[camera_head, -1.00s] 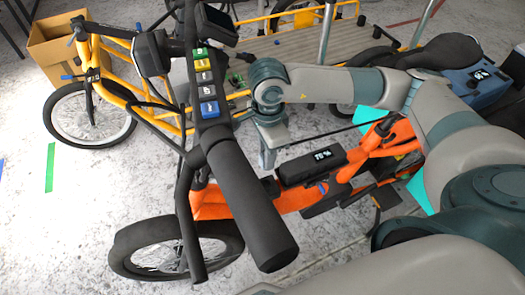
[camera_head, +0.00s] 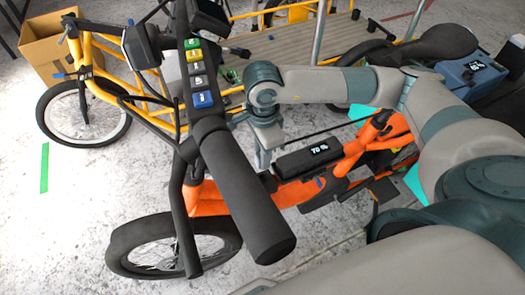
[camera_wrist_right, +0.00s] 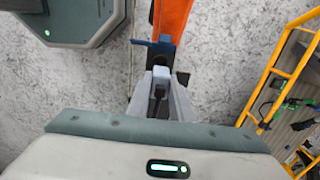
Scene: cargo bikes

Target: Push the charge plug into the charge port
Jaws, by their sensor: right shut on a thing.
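My right gripper (camera_head: 263,157) points down beside the orange bike's frame (camera_head: 288,194), behind the black handlebar grip, which hides part of it. In the right wrist view, its grey fingers (camera_wrist_right: 160,98) are shut on a small black piece, seemingly the charge plug (camera_wrist_right: 159,92). Just ahead of the fingertips, a blue part (camera_wrist_right: 155,43) crosses the orange frame; it may belong to the charge port, but I see no clear opening. I cannot tell whether plug and port touch. The battery (camera_head: 308,158) on the frame reads 70 %. My left gripper is not in view.
The orange bike's handlebar grip (camera_head: 245,200) stands close in front of my right gripper. A yellow cargo bike (camera_head: 150,75) is behind, with a cardboard box (camera_head: 55,45) at the far left. A blue box (camera_head: 475,75) is at the right.

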